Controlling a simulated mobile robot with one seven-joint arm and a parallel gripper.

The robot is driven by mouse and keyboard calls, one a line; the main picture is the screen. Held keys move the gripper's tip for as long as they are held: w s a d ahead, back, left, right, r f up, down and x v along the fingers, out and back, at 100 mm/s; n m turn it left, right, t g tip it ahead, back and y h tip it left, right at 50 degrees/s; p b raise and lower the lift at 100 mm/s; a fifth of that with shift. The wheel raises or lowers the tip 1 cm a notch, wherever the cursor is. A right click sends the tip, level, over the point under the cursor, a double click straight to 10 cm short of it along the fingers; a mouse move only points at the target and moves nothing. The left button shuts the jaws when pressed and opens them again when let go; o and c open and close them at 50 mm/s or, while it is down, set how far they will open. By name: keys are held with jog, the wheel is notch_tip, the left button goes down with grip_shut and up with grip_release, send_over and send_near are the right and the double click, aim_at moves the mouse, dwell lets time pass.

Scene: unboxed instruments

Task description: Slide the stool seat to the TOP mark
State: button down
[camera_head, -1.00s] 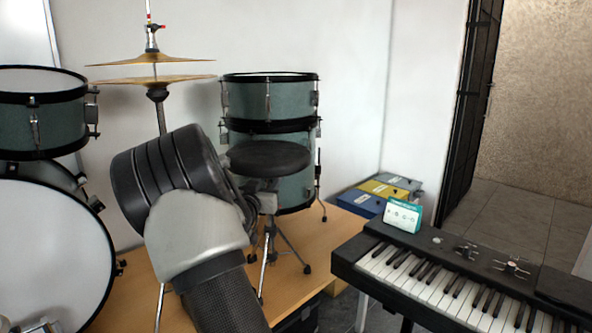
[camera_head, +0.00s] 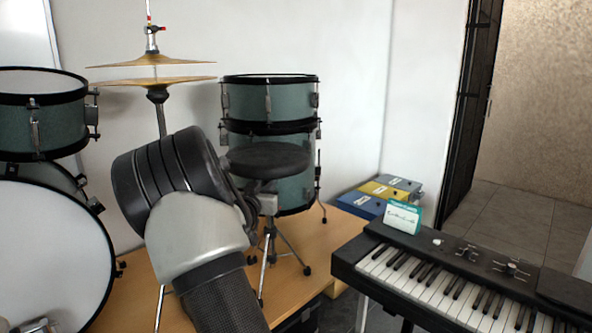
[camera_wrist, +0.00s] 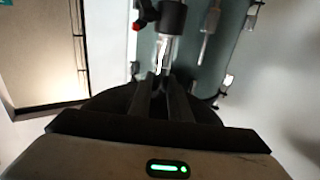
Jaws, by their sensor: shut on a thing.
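The stool has a round black seat (camera_head: 268,158) on a post with splayed metal legs (camera_head: 275,248), standing before the stacked drums in the head view. My arm covers the left of the stool there and hides my gripper. In the wrist view, my gripper (camera_wrist: 164,82) is shut at the stool's silver post (camera_wrist: 168,52), next to the underside of the black seat (camera_wrist: 108,103). The exact part between the fingertips is hard to make out. A black collar (camera_wrist: 173,16) with a red-tipped knob (camera_wrist: 139,24) is on the post. No TOP mark can be read.
Teal drums (camera_head: 268,101) stand close behind the seat. Cymbals (camera_head: 155,80) and a large drum (camera_head: 45,250) are to the left. A keyboard (camera_head: 460,275) with a small card (camera_head: 403,217) is at the right. Coloured boxes (camera_head: 385,192) lie by the wall.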

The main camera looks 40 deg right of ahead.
aim_at(252, 170)
jog(key=shift+r, duration=0.2)
jog(key=shift+r+p, duration=2.75)
jog(key=shift+r, duration=1.5)
jog(key=c, duration=1.9)
grip_release()
jog(key=shift+c, duration=0.2)
jog(key=o, duration=0.4)
jog(key=shift+f, duration=0.2)
jog(key=shift+f, duration=0.15)
jog(key=shift+p+v, duration=0.4)
jog(key=shift+v, duration=4.6)
